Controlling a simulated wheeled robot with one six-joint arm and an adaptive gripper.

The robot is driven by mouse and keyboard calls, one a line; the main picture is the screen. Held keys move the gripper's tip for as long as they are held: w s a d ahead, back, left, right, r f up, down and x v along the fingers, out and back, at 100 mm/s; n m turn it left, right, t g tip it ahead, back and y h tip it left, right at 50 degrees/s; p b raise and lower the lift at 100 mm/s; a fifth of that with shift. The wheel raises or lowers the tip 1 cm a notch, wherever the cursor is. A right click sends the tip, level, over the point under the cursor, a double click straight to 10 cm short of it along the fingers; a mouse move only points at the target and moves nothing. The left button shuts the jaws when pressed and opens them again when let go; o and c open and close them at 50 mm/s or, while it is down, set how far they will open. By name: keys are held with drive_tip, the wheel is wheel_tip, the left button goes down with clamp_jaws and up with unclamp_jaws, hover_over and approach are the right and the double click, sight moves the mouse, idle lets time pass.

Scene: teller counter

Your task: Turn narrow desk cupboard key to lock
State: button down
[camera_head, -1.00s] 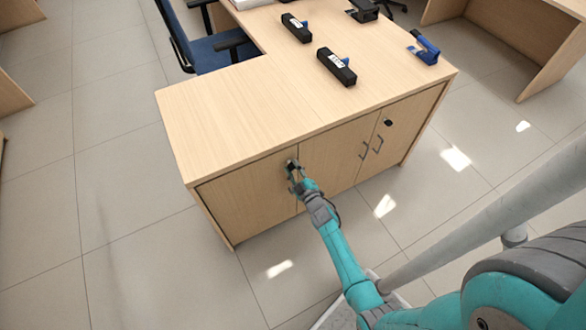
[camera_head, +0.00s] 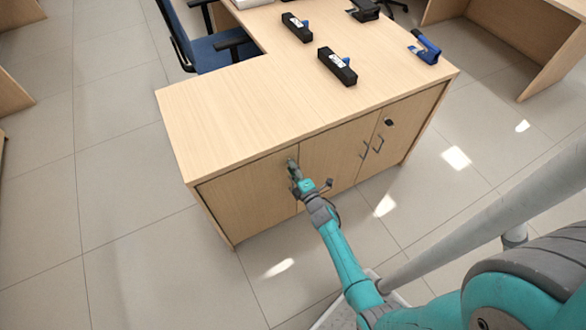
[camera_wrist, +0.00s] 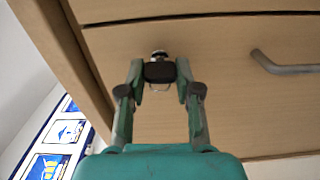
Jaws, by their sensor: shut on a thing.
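The narrow desk cupboard door (camera_head: 248,193) is the left front door of the wooden desk. In the wrist view, a key with a dark head (camera_wrist: 159,73) sits at a silver lock (camera_wrist: 160,55) in the door panel. My gripper (camera_wrist: 160,70) has its two fingers on either side of the key head and is shut on it. In the head view, my gripper (camera_head: 294,171) is at the upper right of the narrow door and hides the key and lock there. The door looks closed.
Two more doors with grey handles (camera_head: 377,144) are to the right, with another dark lock (camera_head: 389,123). A grey bar handle (camera_wrist: 284,66) is right of the key in the wrist view. The desktop (camera_head: 230,110) overhangs above. The floor in front is clear.

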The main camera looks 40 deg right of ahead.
drive_tip(key=shift+n, duration=0.3)
idle(0.4)
drive_tip(key=c, duration=0.8)
unclamp_jaws()
drive_tip(key=v, duration=1.2)
